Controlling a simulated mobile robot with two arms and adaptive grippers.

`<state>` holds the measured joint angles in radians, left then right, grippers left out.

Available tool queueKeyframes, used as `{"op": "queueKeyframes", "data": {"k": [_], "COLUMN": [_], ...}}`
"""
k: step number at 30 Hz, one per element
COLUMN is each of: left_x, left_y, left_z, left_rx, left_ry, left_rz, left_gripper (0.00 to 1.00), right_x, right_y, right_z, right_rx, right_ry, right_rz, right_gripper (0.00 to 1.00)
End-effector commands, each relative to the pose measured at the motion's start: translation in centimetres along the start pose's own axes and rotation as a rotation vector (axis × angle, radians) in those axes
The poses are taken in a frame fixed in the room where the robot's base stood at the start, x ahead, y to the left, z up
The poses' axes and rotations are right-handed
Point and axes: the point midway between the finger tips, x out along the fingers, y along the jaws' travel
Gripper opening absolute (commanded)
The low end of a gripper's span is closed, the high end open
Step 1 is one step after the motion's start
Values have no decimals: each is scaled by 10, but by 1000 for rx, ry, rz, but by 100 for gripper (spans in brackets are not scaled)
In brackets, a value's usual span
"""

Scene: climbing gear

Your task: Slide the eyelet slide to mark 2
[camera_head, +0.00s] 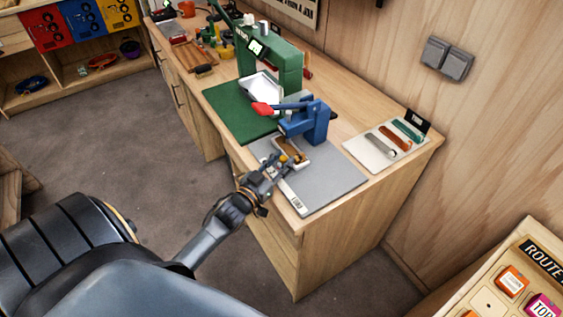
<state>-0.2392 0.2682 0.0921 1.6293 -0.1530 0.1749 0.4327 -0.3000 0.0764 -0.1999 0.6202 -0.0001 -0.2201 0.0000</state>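A blue eyelet press (312,124) with a red-tipped lever stands on a grey mat (335,182) on the workbench. In front of it is a small pale slide tray (303,157) with a brown piece in it, which I take for the eyelet slide. A pale strip with dark print (293,197) runs along the mat's front edge; its marks are too small to read. My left gripper (279,165) reaches in from the lower left, its fingertips at the slide's near side. Whether they touch it or are closed cannot be made out. My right gripper is not in view.
A green press (284,60) on a green mat (232,112) stands farther back. A white board (368,154) with several coloured strips lies to the right near the wall. A ROUTE-labelled board (490,300) is at lower right. Floor in front of the bench is clear.

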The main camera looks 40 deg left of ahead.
Motion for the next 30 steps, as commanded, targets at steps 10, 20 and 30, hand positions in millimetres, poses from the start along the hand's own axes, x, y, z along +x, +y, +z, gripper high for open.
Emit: {"op": "queueKeyframes", "data": {"k": [10,20,30], "left_x": [-1,-48,-109], "left_y": [0,0,0], "left_z": [0,2,1], "left_rx": [0,-2,-2], "left_ry": [-1,-4,-3], "left_rz": [0,-1,-1], "left_gripper": [44,44,44], "right_x": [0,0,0], "right_y": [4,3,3], "right_z": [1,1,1], "right_rx": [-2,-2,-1], "right_ry": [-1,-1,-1], "right_rz": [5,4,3], "right_gripper": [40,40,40]}}
